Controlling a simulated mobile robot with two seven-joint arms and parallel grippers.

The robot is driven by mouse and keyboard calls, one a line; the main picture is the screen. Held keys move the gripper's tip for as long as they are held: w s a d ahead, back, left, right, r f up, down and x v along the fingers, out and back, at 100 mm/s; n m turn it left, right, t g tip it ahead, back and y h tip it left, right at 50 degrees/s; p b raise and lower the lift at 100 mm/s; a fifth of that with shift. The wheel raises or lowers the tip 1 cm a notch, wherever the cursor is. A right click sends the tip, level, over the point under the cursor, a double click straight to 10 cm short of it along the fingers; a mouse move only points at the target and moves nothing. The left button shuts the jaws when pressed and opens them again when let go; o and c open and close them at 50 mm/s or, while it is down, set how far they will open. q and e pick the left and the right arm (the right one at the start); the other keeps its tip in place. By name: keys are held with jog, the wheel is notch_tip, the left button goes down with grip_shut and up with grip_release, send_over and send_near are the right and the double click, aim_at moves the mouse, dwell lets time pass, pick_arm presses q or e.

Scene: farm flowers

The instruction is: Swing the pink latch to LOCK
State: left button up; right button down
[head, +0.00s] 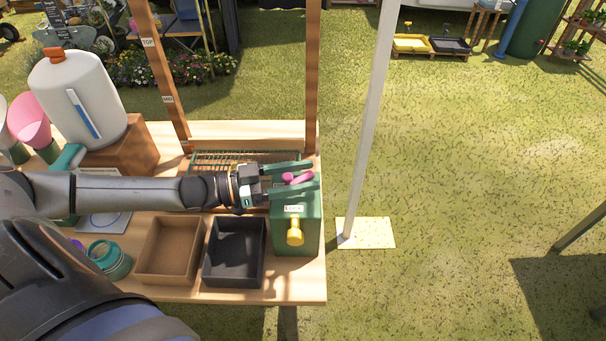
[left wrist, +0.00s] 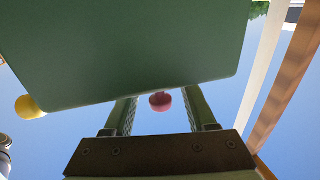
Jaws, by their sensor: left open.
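The pink latch (head: 297,178) is at the back top of a green box (head: 283,242) at the table's right end. A LOCK label (head: 294,209) shows on the box, above a yellow knob (head: 295,232). My left gripper (head: 304,177) is open, with its two green fingers on either side of the latch. In the left wrist view the latch's round pink end (left wrist: 160,101) shows in the gap between the fingers, apart from both. The green box (left wrist: 130,50) fills the top there, and the yellow knob (left wrist: 30,107) is at left. My right gripper is not in view.
A brown tray (head: 145,271) and a black tray (head: 210,278) stand left of the box. A green wire rack (head: 215,157) and wooden posts (head: 312,80) are behind. A white jug (head: 80,90) stands back left. Grass to the right is mostly clear beyond a pale pole (head: 370,110).

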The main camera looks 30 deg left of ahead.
pick_arm(q)
jog(key=shift+w+d, duration=0.1)
jog(key=shift+w, duration=0.05)
grip_shut()
dwell(0.4)
